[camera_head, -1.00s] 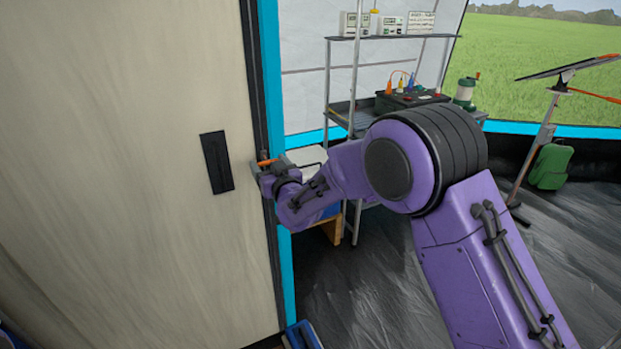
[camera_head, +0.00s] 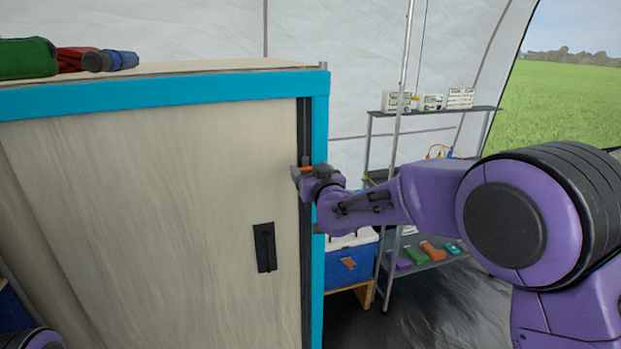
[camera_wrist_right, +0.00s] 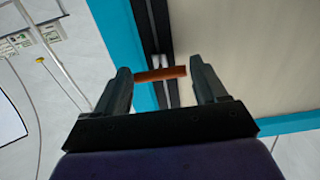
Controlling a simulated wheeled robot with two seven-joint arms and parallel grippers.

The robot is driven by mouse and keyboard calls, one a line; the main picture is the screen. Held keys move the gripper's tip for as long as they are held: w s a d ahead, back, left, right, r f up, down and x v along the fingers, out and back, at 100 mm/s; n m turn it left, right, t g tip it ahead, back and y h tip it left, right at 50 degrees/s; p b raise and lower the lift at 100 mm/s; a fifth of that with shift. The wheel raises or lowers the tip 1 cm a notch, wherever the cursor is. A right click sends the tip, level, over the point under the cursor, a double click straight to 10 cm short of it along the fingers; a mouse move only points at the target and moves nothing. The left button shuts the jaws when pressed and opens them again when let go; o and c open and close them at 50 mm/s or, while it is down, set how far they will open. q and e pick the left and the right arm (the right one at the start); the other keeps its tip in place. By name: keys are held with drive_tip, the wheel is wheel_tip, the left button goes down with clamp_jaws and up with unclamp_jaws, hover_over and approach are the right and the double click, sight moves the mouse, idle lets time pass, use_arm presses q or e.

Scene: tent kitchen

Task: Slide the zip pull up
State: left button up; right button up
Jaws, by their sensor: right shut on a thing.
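The zip pull (camera_head: 303,169) is a small orange bar on the dark zip track (camera_head: 304,130) along the right edge of a beige fabric cabinet front (camera_head: 150,190). My right gripper (camera_head: 303,172) is shut on the zip pull, high on the track, a little below the cabinet's top corner. In the right wrist view the orange pull (camera_wrist_right: 160,74) lies crosswise between the two dark fingers (camera_wrist_right: 163,82), with a pale metal slider beside it. The fingers partly hide the pull in the head view. My left gripper is not in view.
A blue frame (camera_head: 318,120) edges the cabinet. A black handle patch (camera_head: 264,247) sits on the front, below my right gripper. A green bundle (camera_head: 26,58) and other rolls lie on the cabinet top. A metal shelf (camera_head: 440,108) stands to the right.

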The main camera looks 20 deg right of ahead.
drive_tip(key=shift+r, duration=0.4)
drive_tip(key=o, duration=1.5)
drive_tip(key=shift+f, duration=0.1)
drive_tip(key=shift+s+f+b, duration=0.15)
drive_tip(key=shift+s+b, duration=0.15)
drive_tip(key=shift+s, duration=0.1)
drive_tip(key=s+b, duration=0.1)
drive_tip(key=s, duration=0.8)
drive_tip(key=shift+s+d+b, duration=0.15)
drive_tip(key=shift+s+b, duration=0.25)
